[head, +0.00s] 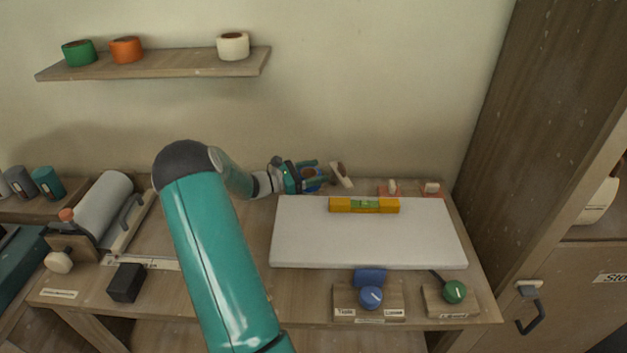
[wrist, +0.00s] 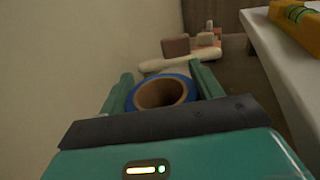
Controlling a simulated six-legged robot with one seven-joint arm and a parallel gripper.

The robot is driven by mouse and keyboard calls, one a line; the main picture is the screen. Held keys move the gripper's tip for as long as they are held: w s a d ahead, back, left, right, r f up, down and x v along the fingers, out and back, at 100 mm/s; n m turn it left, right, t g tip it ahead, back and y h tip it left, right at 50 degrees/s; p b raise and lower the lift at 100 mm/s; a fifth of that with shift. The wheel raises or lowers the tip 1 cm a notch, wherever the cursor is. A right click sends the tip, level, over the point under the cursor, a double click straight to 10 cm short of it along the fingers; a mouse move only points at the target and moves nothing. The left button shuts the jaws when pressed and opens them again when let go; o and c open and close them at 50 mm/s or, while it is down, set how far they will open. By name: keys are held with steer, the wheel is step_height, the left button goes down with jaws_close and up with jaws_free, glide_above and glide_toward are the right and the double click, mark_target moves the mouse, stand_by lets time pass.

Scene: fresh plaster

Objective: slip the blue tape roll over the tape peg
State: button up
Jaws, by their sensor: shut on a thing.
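The blue tape roll (head: 312,178) is in my gripper (head: 307,177) above the back of the bench, near the wall. In the wrist view the roll (wrist: 162,93) sits between the two teal fingers (wrist: 162,90), its brown-lined hole partly facing the camera. A pale piece with a brown stub (head: 341,174) is just right of the gripper in the head view. It also shows beyond the roll in the wrist view (wrist: 175,47), apart from it. It may be the tape peg; I cannot tell surely. The roll's lower part is hidden by my gripper.
A white board (head: 365,245) with a yellow level (head: 364,205) lies right of the gripper. Two orange blocks with pale knobs (head: 388,189) stand behind it. A wall shelf (head: 155,66) holds green, orange and cream rolls. A dark block (head: 126,283) lies at front left.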

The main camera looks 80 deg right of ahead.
steer(key=shift+f, duration=1.5)
steer(key=shift+f, duration=0.15)
steer(key=o, duration=1)
steer(key=shift+r, duration=0.2)
steer(key=v, duration=1.2)
